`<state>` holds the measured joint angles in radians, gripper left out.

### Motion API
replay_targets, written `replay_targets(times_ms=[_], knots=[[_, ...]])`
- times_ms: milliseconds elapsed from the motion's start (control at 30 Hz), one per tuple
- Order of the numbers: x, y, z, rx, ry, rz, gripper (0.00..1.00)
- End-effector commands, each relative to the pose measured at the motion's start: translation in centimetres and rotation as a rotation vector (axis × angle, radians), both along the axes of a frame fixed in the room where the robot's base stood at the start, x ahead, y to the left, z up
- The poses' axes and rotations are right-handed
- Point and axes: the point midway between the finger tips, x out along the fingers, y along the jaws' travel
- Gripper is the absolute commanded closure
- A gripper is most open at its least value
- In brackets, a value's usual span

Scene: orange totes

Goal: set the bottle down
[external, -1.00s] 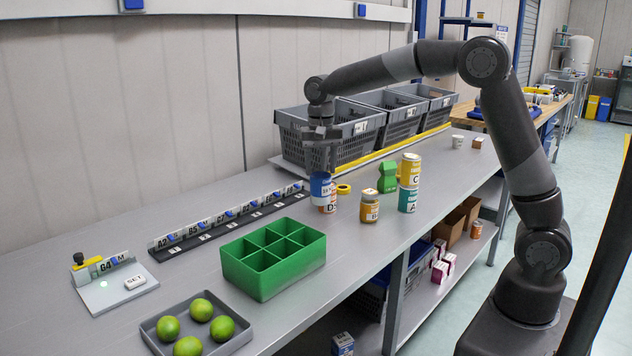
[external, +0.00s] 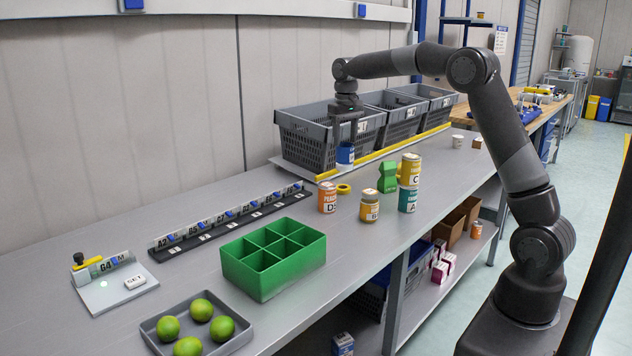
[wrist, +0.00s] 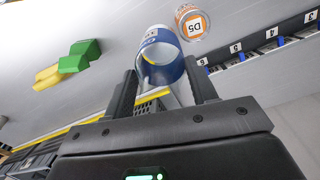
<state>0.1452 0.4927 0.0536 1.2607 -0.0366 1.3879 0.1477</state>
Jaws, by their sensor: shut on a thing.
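The bottle (external: 345,155), blue with a white band, is upright in the external view, in front of the nearest grey crate. My gripper (external: 346,139) points down and is shut on its upper part. In the wrist view the bottle (wrist: 160,62) sits between the two fingers of my gripper (wrist: 163,88). It looks held above the bench, with its base clear of the orange jar; the exact gap beneath it is hard to tell.
Behind are grey crates (external: 300,138) with a yellow edge strip (external: 385,152).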

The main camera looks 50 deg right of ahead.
Motion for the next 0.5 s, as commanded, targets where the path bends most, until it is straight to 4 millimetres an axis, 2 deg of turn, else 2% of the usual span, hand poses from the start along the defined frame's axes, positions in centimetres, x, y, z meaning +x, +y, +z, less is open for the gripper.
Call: replay_targets(times_ms=[33,200,500], knots=[[1.1,-1.3,-0.2,0.000,0.000,-0.033,0.83],[4.2,-5.8,-0.5,0.000,-0.001,-0.159,0.83],[7.5,-14.3,-1.9,0.007,-0.002,-0.386,0.83]])
